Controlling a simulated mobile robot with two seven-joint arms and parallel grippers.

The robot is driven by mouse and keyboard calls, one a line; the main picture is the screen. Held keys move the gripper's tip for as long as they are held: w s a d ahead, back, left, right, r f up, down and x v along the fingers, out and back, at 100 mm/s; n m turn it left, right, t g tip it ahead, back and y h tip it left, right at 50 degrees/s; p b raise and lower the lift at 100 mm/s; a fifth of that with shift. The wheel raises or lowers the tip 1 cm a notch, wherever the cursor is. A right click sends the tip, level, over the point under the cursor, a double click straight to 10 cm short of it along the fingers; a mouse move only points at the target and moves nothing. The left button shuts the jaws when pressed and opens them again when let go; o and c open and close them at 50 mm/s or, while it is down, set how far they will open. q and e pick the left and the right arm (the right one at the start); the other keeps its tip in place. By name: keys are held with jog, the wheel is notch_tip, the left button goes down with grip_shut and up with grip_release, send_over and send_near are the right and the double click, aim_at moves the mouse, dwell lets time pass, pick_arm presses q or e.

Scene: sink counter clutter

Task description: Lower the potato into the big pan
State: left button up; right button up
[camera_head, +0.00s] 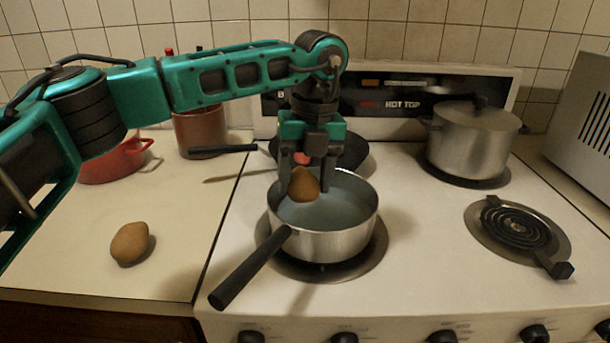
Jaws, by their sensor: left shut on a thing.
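My left gripper (306,178) is shut on a brown potato (303,186) and points down over the steel pan (330,247). The potato hangs between the fingertips, over the pan's opening. I cannot tell whether it touches the bluish-grey liquid or inside of the pan. The pan sits on the front left burner, with its black handle (250,267) pointing to the front left. A second brown potato (130,243) lies on the counter to the left. My right gripper is not in view.
A dark skillet (355,153) sits behind the pan, partly hidden by my gripper. A lidded steel pot (468,145) is at back right, and a bare coil burner (510,228) at front right. A red pot (112,167) and a brown pot (200,132) stand on the left counter.

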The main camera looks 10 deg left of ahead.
pick_arm(q)
jog(key=shift+f+b, duration=1.55)
jog(key=shift+f, duration=1.15)
dwell(0.9)
dwell(0.4)
jog(key=o, duration=1.2)
jog(key=shift+o, duration=0.2)
